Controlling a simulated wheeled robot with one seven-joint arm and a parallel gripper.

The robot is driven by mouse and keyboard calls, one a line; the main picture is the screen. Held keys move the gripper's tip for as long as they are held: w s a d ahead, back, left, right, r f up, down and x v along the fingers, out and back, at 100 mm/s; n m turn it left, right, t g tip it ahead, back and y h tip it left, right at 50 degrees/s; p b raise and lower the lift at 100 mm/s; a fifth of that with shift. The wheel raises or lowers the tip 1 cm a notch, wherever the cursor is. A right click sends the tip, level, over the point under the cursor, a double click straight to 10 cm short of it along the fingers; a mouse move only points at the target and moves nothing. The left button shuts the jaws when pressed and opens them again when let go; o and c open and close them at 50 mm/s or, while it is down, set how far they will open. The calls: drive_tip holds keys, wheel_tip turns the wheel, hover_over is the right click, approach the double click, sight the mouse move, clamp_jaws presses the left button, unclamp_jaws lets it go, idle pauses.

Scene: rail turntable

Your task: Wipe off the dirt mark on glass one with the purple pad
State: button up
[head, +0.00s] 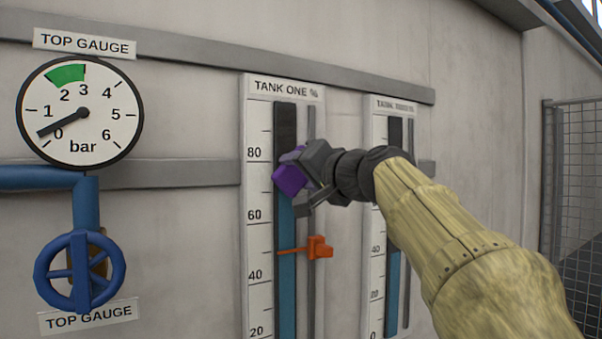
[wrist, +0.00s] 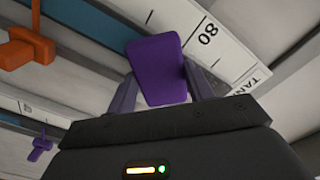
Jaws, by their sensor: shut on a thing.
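The purple pad (head: 291,178) is held in my gripper (head: 305,178) at the tank one glass (head: 286,260), a little below the 80 mark. The glass shows dark above and blue below the pad. In the wrist view the pad (wrist: 158,70) sits between the two fingers of my gripper (wrist: 158,92), which are shut on it. I cannot tell whether the pad touches the glass. No dirt mark can be made out; the pad and gripper hide part of the glass.
An orange pointer (head: 318,247) sticks out beside the glass below my gripper. A second tank scale (head: 376,250) stands to the right, partly behind my arm. A round gauge (head: 80,110) and a blue valve wheel (head: 76,272) are at the left. A mesh fence (head: 575,180) is far right.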

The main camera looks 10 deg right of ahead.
sight(286, 123)
drive_tip(key=shift+x, duration=1.15)
idle(0.4)
drive_tip(key=shift+r, duration=0.1)
drive_tip(key=shift+s+r+p, duration=0.1)
drive_tip(key=shift+r+p, duration=1.3)
drive_tip(key=shift+r, duration=0.15)
drive_tip(key=shift+r+p, duration=1)
drive_tip(key=shift+r, duration=0.5)
drive_tip(key=shift+r, duration=0.1)
drive_tip(key=shift+r, duration=1.55)
